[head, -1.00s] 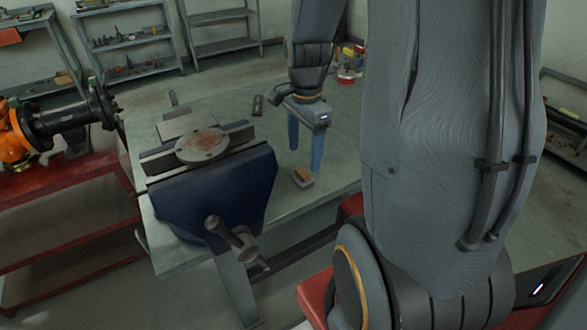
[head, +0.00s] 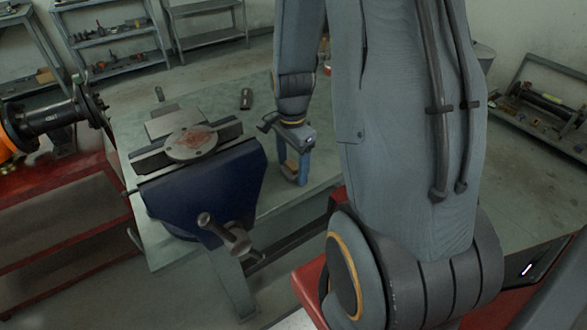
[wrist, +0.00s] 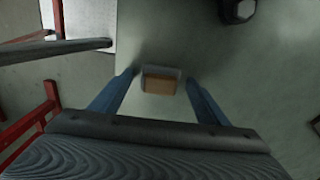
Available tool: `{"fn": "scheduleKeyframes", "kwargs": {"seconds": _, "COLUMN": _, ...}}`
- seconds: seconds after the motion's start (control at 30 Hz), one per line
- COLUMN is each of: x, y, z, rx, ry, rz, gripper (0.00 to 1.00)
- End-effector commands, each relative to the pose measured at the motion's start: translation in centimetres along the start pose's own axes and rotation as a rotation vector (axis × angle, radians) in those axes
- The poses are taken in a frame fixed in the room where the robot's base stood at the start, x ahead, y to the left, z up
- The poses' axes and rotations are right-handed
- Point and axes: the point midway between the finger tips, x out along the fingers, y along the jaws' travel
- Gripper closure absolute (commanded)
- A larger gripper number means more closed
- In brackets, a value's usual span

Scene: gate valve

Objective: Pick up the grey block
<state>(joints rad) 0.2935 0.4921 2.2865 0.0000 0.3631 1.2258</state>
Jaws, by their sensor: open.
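The grey block (head: 290,168) stands on the bench to the right of the vise, partly hidden by a blue finger in the head view. It has a brown-orange face. In the wrist view the block (wrist: 161,73) lies between the two blue fingers, with a gap on each side. My gripper (head: 294,174) points down at the bench with its fingers low around the block. It is open, and its fingertips (wrist: 159,80) straddle the block without visibly touching it.
A blue vise (head: 205,190) with a round rusty disc (head: 191,142) on top stands left of my gripper. A small dark object (head: 246,98) lies farther back on the bench (head: 262,88). An orange robot arm (head: 10,145) is at the far left.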

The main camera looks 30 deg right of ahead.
Motion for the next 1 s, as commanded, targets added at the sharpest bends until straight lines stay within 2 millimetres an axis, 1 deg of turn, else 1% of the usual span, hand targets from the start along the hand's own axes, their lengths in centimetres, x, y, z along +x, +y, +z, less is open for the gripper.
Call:
{"fn": "scheduleKeyframes", "kwargs": {"seconds": 0.07, "x": 0.0, "y": 0.0, "z": 0.0, "rx": 0.000, "ry": 0.000, "rz": 0.000, "gripper": 0.31}}
{"fn": "scheduleKeyframes", "kwargs": {"seconds": 0.1, "x": 0.0, "y": 0.0, "z": 0.0, "rx": 0.000, "ry": 0.000, "rz": 0.000, "gripper": 0.38}}
{"fn": "scheduleKeyframes", "kwargs": {"seconds": 0.33, "x": 0.0, "y": 0.0, "z": -0.1, "rx": 0.001, "ry": 0.000, "rz": 0.000, "gripper": 0.77}}
{"fn": "scheduleKeyframes", "kwargs": {"seconds": 0.57, "x": -0.1, "y": 0.0, "z": -0.1, "rx": 0.001, "ry": 0.000, "rz": -0.001, "gripper": 0.77}}
{"fn": "scheduleKeyframes", "kwargs": {"seconds": 0.77, "x": -0.9, "y": -0.1, "z": -0.1, "rx": 0.001, "ry": 0.001, "rz": -0.002, "gripper": 0.77}}
{"fn": "scheduleKeyframes", "kwargs": {"seconds": 0.87, "x": -1.9, "y": -0.1, "z": -0.1, "rx": 0.001, "ry": 0.001, "rz": -0.004, "gripper": 0.77}}
{"fn": "scheduleKeyframes", "kwargs": {"seconds": 1.0, "x": -4.1, "y": -0.2, "z": -0.1, "rx": 0.000, "ry": 0.002, "rz": -0.006, "gripper": 0.77}}
